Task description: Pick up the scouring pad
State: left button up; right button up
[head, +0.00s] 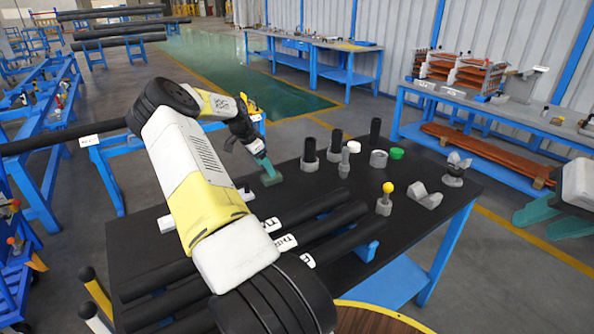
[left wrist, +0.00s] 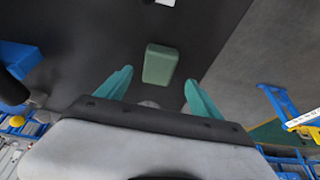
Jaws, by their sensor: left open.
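The scouring pad is a small green block (head: 270,179) on the black tabletop, near its far left edge. In the left wrist view the pad (left wrist: 160,64) lies just ahead of and between the fingertips. My left gripper (head: 263,163) is open, with its teal fingers right at the pad in the head view. Its open fingers also show in the left wrist view (left wrist: 159,76), apart from the pad's sides. In the head view the left fingers partly hide the pad. My right gripper (head: 550,220) is open and empty, off the table at the right edge.
On the black table (head: 420,225) stand dark cylinders (head: 309,152), a yellow-topped piece (head: 385,198), a green-capped piece (head: 397,153) and a grey cradle (head: 425,196). Long black bars (head: 320,228) lie nearer me. Open tabletop surrounds the pad's near side.

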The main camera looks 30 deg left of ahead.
pick_arm(q)
jog(key=x, duration=0.4)
jog(key=shift+w+d+f, duration=0.1)
jog(key=shift+d+f, duration=0.1)
jog(key=shift+f, duration=0.1)
jog(key=c, duration=1.4)
